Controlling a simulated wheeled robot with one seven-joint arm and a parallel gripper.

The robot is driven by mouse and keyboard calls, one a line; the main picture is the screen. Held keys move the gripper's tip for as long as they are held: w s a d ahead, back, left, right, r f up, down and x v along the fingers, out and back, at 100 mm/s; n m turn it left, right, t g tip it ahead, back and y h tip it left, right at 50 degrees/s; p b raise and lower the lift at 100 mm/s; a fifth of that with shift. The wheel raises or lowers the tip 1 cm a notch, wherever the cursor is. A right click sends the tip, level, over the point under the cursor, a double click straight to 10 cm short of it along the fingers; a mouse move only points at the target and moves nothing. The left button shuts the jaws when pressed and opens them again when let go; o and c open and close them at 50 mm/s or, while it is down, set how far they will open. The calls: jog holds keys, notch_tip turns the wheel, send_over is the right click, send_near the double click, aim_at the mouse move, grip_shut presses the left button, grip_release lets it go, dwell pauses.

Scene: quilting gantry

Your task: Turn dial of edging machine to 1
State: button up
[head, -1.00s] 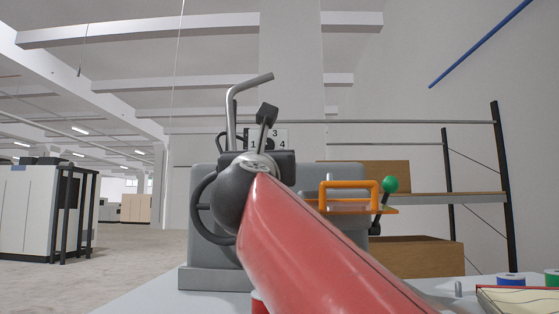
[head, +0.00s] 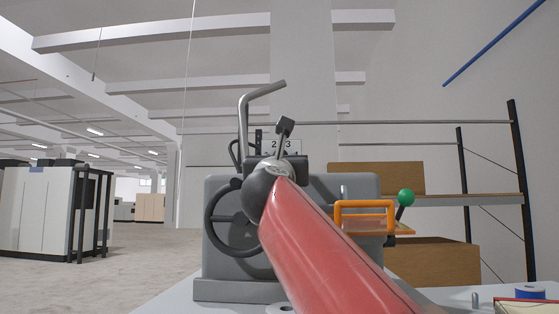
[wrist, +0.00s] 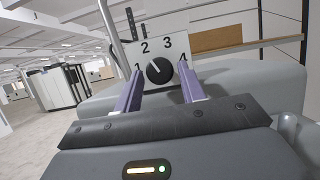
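The edging machine (head: 310,245) is a grey body on a pale table. Its white number plate shows at the top behind my arm, partly hidden in the head view. In the wrist view the plate (wrist: 172,32) carries 1, 2, 3 and 4 in an arc around a round black dial (wrist: 158,71). A light mark on the dial points up and left, toward the 1–2 side; the exact setting is hard to tell. My gripper (wrist: 157,64) is open, its purple fingers apart. The dial shows between them, with space on both sides; no contact is visible.
The machine has a dark handwheel (head: 213,232), a bent metal rod (head: 243,110), an orange guard (head: 365,205) and a green-knobbed lever (head: 405,197). A shelf rack (head: 520,190) with boxes stands behind at right. Open floor (head: 165,255) lies at left.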

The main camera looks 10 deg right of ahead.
jog(key=c, duration=0.6)
jog(key=n+y+p, duration=0.1)
jog(key=n+p, duration=0.1)
jog(key=n, duration=0.1)
jog(key=n+y+p, duration=0.2)
jog(key=n, duration=0.1)
jog(key=shift+s+d+n+t+y, duration=0.1)
jog(key=shift+d+n+t+y, duration=0.05)
jog(key=shift+n+t+y, duration=0.15)
jog(key=shift+c, duration=0.2)
jog(key=o, duration=0.9)
jog(key=shift+o, duration=0.2)
jog(key=b+v, duration=0.2)
jog(key=v, duration=0.5)
jog(key=shift+s, duration=0.4)
jog(key=shift+f, duration=0.1)
